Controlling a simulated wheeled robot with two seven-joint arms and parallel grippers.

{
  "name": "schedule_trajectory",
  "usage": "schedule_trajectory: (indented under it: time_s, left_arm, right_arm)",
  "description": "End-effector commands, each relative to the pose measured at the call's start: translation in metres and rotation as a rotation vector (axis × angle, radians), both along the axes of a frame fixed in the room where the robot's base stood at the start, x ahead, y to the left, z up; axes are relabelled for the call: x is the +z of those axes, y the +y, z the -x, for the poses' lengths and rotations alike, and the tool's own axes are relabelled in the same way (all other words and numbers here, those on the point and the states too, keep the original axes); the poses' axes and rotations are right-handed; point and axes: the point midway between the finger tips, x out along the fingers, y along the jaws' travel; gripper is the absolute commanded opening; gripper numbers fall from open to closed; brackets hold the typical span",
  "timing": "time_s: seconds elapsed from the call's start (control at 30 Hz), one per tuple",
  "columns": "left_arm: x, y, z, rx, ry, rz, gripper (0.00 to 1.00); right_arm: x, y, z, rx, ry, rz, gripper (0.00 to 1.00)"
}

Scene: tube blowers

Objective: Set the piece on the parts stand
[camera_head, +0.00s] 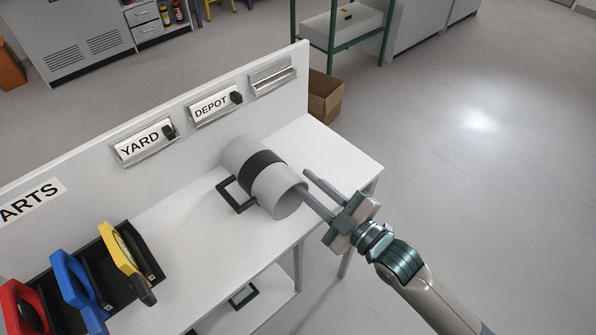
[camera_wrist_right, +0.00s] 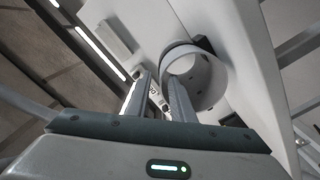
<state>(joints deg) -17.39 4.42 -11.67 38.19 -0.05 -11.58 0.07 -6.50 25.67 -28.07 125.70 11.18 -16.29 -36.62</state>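The parts stand is a black rack (camera_head: 127,296) at the lower left, below the sign ending in "ARTS". It holds a red piece (camera_head: 20,305), a blue piece (camera_head: 72,278) and a yellow piece (camera_head: 118,250). A grey tube blower (camera_head: 280,193) with a black band lies on a black bracket (camera_head: 228,196) on the table; its open end also shows in the right wrist view (camera_wrist_right: 196,78). My right gripper (camera_head: 306,180) is open at that end, fingers apart with nothing visibly held; it also shows in the right wrist view (camera_wrist_right: 160,92). Whether a finger touches the tube is unclear. My left gripper is out of view.
The white table (camera_head: 185,235) has a back panel with "YARD" (camera_head: 141,145) and "DEPOT" (camera_head: 211,106) signs and an empty holder (camera_head: 272,77). A cardboard box (camera_head: 325,96) stands behind the table. The table's right end is clear, with open floor beyond.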

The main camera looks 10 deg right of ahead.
Motion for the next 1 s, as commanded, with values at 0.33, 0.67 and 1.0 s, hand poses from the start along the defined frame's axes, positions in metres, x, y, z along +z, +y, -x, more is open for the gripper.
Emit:
schedule_trajectory:
  time_s: [0.33,0.67,1.0]
  left_arm:
    - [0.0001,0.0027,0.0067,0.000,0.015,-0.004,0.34]
    - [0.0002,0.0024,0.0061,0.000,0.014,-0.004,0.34]
    - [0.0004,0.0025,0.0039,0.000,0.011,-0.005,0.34]
  right_arm:
    - [0.0003,-0.0056,0.0075,0.000,-0.001,-0.001,0.22]
    - [0.0003,-0.0054,0.0074,0.000,-0.001,-0.001,0.22]
    - [-0.0037,-0.0064,0.0059,-0.004,0.008,-0.001,0.22]
